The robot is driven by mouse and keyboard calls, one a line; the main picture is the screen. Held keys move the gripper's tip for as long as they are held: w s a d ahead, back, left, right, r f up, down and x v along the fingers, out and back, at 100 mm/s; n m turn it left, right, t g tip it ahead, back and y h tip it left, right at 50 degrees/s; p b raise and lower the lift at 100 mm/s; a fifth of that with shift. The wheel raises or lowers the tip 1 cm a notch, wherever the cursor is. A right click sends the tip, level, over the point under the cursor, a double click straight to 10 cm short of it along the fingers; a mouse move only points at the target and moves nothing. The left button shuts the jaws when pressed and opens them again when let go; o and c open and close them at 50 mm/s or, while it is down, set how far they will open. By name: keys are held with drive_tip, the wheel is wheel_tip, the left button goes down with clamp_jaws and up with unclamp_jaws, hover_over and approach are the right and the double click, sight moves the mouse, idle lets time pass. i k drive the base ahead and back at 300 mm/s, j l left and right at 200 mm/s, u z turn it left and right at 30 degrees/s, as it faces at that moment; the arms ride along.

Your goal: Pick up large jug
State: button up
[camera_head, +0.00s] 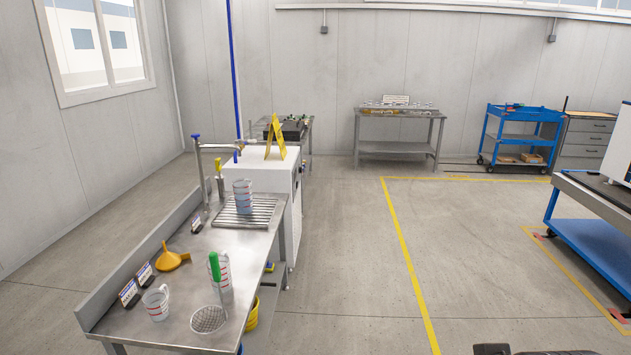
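Clear measuring jugs with red markings stand on the steel bench at the left. One tall jug (243,196) is upright on the slatted drain grate and has a bluish tint, perhaps from liquid. A second jug (224,275) stands nearer, partly hidden by a green handle. A third, shorter jug (157,304) with a side handle stands near the front left of the bench. I cannot tell for certain which is the large jug. My gripper cannot be made out; only a dark piece shows at the bottom edge, right of centre, perhaps part of my arm.
The steel bench (180,322) also holds a yellow funnel (172,259), a mesh strainer (208,319), small labelled stands and a tall tap (199,170). A yellow sign (276,136) stands on the white cabinet behind. Open floor (340,270) lies right of the bench.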

sight(242, 187)
drive_tip(key=i+l+u, duration=0.1)
drive_tip(key=i, duration=2.05)
drive_tip(key=i+j+u, duration=0.1)
drive_tip(key=i+u, duration=0.2)
drive_tip(key=i, duration=0.2)
drive_tip(key=i+u, duration=0.35)
drive_tip(key=i, duration=0.15)
drive_tip(key=i+l+u, duration=0.15)
drive_tip(key=i+u, duration=0.15)
drive_tip(key=i, duration=0.25)
drive_tip(key=i+l+u, duration=0.3)
drive_tip(key=i, duration=0.15)
drive_tip(key=i+j+u, duration=0.15)
drive_tip(key=i, duration=0.05)
